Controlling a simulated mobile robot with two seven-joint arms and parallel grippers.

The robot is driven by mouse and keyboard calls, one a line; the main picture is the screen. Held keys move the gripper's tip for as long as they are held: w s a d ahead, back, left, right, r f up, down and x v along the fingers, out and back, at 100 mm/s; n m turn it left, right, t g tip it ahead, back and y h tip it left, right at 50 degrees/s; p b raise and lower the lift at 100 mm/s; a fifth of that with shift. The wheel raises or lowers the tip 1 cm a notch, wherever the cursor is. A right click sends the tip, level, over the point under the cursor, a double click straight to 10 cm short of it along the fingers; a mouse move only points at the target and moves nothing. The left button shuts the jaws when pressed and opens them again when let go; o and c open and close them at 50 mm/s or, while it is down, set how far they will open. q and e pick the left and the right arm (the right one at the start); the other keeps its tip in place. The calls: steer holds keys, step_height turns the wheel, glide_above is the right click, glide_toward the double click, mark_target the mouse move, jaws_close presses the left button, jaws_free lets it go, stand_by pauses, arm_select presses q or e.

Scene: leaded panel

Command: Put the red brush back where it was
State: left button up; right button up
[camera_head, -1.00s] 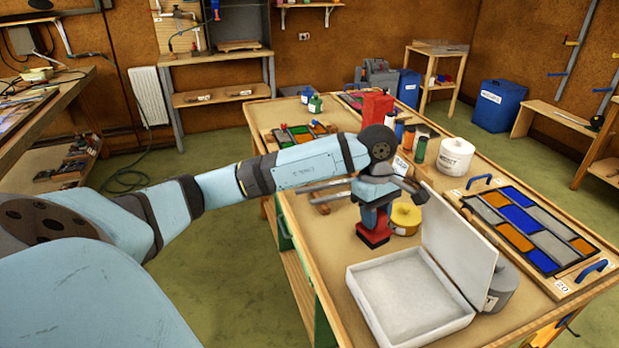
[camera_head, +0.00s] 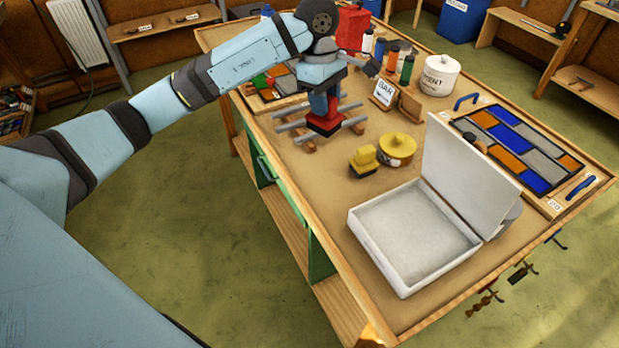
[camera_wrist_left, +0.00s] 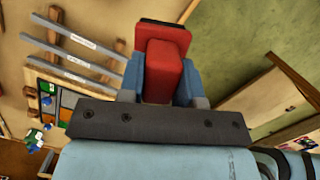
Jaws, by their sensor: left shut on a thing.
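The red brush (camera_head: 324,123) is in my left gripper (camera_head: 322,106), which is shut on it. The brush is over or beside the grey bars (camera_head: 292,123) lying on wooden rests; I cannot tell whether it touches them. In the left wrist view the red brush (camera_wrist_left: 163,62) is between the blue fingers of my left gripper (camera_wrist_left: 162,78), and the grey bars (camera_wrist_left: 72,58) run off to the left. My right gripper is not in view.
A yellow block (camera_head: 363,161) and a round yellow tin (camera_head: 398,149) stand right of the brush. An open white box (camera_head: 372,243) is at the near side. The leaded panel (camera_head: 515,143) and white cement tub (camera_head: 438,76) are farther right.

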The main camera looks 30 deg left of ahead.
arm_select(q)
steer(key=shift+f+p, duration=1)
steer(key=shift+f, duration=8.9)
steer(key=shift+f, duration=0.15)
steer(key=o, duration=0.9)
